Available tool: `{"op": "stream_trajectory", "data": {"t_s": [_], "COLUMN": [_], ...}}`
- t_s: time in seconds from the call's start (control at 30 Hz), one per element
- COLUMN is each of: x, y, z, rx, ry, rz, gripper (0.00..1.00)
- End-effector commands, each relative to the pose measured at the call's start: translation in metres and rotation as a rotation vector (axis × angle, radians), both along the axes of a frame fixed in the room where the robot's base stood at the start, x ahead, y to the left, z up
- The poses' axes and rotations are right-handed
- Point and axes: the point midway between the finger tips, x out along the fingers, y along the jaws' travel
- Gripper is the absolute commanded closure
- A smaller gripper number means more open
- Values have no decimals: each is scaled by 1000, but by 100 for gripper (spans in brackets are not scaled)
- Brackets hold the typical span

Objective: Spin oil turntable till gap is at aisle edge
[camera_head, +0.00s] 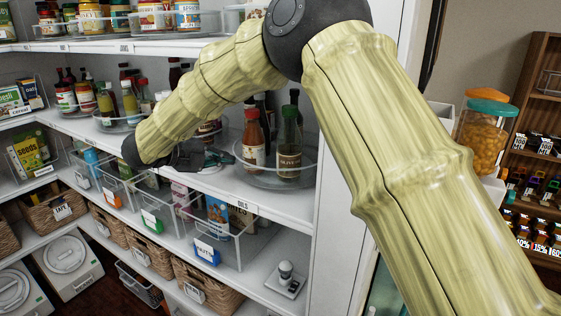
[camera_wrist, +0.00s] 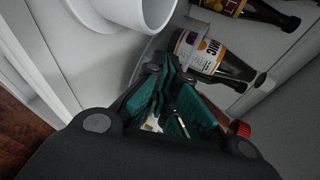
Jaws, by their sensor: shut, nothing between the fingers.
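The oil turntable (camera_head: 262,181) is a clear round tray on the right end of the middle shelf, above the OILS label (camera_head: 245,206). A red-brown sauce bottle (camera_head: 254,145) and a dark green olive oil bottle (camera_head: 288,150) stand upright at its front right. More bottles stand behind, partly hidden by my arm. My gripper (camera_head: 212,160) is low over the shelf at the turntable's left side; contact with the rim cannot be told. In the wrist view its teal-padded fingers (camera_wrist: 167,105) are shut and empty, close to a dark labelled bottle (camera_wrist: 208,55) and a red cap (camera_wrist: 240,128).
Another clear turntable with bottles (camera_head: 128,105) stands left on the same shelf. Jars line the shelf above. Clear bins (camera_head: 155,205) and wicker baskets (camera_head: 205,285) fill lower levels. An upright white panel (camera_head: 335,170) bounds the shelf at right.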

Motion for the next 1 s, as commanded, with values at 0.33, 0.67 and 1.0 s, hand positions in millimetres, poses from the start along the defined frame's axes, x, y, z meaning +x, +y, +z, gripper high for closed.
{"op": "stream_trajectory", "data": {"t_s": [0.33,0.67,1.0], "x": [3,2,-1], "y": [-5,10,34], "z": [0,-1,0], "rx": [-3,-2,-1], "ry": [1,1,1], "rz": [-8,-6,-1], "gripper": [100,100,100]}}
